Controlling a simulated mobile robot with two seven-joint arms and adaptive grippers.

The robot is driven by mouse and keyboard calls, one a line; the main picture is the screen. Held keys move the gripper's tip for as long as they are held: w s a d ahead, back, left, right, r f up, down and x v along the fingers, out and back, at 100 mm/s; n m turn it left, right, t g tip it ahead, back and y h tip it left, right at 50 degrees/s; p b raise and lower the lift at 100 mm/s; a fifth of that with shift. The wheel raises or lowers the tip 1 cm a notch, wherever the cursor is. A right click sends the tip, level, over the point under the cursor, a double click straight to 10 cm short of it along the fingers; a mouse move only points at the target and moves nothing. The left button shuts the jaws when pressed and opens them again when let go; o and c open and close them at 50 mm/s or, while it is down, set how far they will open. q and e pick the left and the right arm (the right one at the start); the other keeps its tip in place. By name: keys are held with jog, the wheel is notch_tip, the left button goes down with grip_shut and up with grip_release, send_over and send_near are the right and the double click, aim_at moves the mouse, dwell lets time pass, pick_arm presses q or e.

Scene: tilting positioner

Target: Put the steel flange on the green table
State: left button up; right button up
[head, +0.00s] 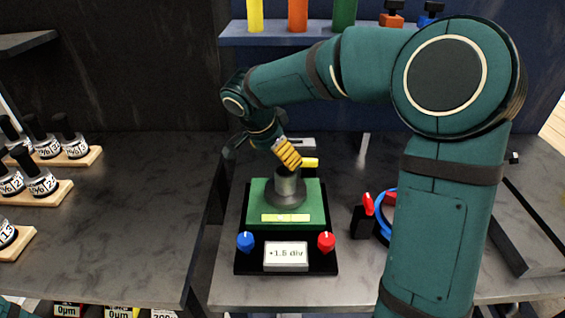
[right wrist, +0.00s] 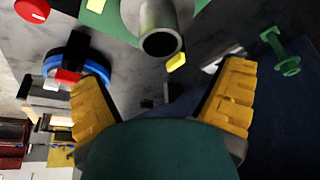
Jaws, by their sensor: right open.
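The steel flange (head: 287,194) stands upright on the green table (head: 312,214) of the tilting positioner, its round base down and its neck up. In the right wrist view the flange (right wrist: 160,35) shows its hollow neck end at the top middle, with a piece of the green table (right wrist: 95,6) beside it. My right gripper (head: 290,160), with yellow ribbed fingers, is just above and behind the flange's neck. In the right wrist view the right gripper (right wrist: 165,90) is open, with nothing between its fingers. My left gripper is not in view.
The positioner's black base has a blue knob (head: 245,241), a red knob (head: 326,241) and a display reading about +1.5 div (head: 286,255). A blue ring with red parts (head: 381,213) lies to the right. Labelled containers on wooden racks (head: 50,193) stand at left. A blue shelf (head: 270,38) is behind.

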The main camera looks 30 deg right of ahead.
jog(key=shift+v, duration=1.05)
